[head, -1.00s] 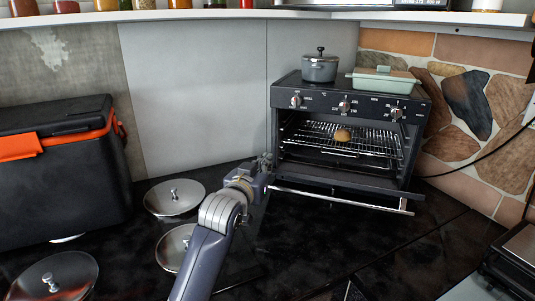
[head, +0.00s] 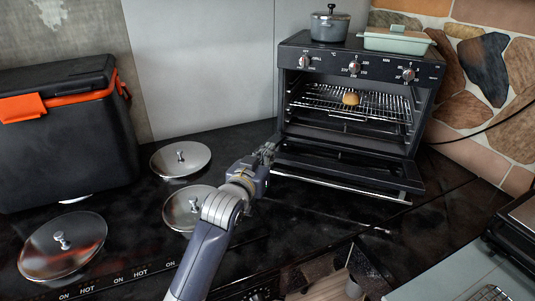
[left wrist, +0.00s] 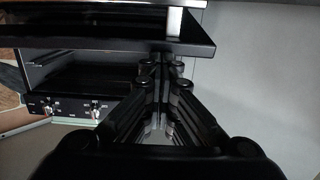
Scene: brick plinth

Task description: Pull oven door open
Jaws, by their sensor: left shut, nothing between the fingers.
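The black toaster oven (head: 425,105) stands at the back right, its door (head: 345,166) swung well down and the inside showing. A silver handle bar (head: 340,187) runs along the door's outer edge. A small brown bread roll (head: 351,98) lies on the wire rack inside. My left gripper (head: 269,152) is shut and empty at the door's left end. In the left wrist view, which looks upside down, the fingertips (left wrist: 160,66) are close to the dark door panel (left wrist: 80,40); whether they touch it I cannot tell. My right gripper is not in view.
A grey pot (head: 330,26) and a pale green dish (head: 396,40) sit on the oven. Metal lids (head: 180,158) lie on the black counter around my left arm. A black cooler (head: 65,150) stands at left. The counter in front of the door looks clear.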

